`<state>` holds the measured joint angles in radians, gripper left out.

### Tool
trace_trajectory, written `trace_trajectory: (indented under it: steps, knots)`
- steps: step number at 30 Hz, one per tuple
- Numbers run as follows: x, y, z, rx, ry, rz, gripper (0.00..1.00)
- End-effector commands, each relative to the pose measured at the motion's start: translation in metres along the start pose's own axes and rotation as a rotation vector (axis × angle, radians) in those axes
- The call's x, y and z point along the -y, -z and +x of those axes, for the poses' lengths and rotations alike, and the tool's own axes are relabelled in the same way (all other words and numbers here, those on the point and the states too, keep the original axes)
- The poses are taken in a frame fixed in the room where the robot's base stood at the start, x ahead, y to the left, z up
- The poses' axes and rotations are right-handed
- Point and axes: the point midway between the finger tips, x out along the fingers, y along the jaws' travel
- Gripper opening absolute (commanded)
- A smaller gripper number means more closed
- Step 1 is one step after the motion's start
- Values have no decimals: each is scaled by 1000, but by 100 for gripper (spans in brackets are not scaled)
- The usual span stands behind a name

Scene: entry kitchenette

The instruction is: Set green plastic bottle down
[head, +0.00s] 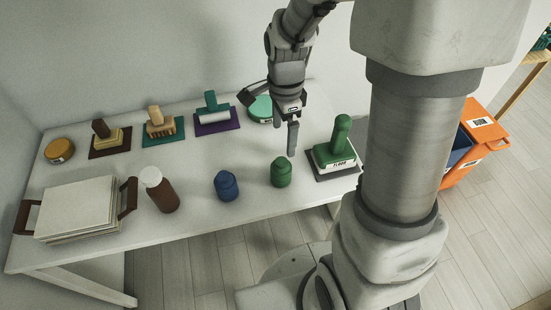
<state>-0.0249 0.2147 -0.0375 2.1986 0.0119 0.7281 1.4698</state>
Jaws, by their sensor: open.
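The green plastic bottle (281,173) stands upright on the white table (110,205), near its front edge and right of a similar blue bottle (226,185). My gripper (292,140) points down just above and behind the green bottle, slightly to its right in the picture. It is open and holds nothing. A small gap seems to lie between the fingertips and the bottle, but the depth is hard to judge.
A green-handled tool on a dark labelled base (335,155) stands close on the right. A brown bottle with a white cap (159,189) and a tray of stacked boards (78,208) are at left. Brushes on mats (217,122) line the back. An orange bin (487,138) stands beyond the table.

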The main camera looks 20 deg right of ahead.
Motion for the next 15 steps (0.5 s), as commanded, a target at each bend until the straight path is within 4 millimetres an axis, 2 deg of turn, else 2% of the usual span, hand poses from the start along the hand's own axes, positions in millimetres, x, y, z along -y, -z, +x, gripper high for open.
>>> trace_trajectory:
  steps: [1,9,15]
  knots:
    - [-1,0,14,1,-6,0,100]
    - [-1,0,74,0,-6,-1,100]
    - [-1,0,101,0,-3,-1,100]
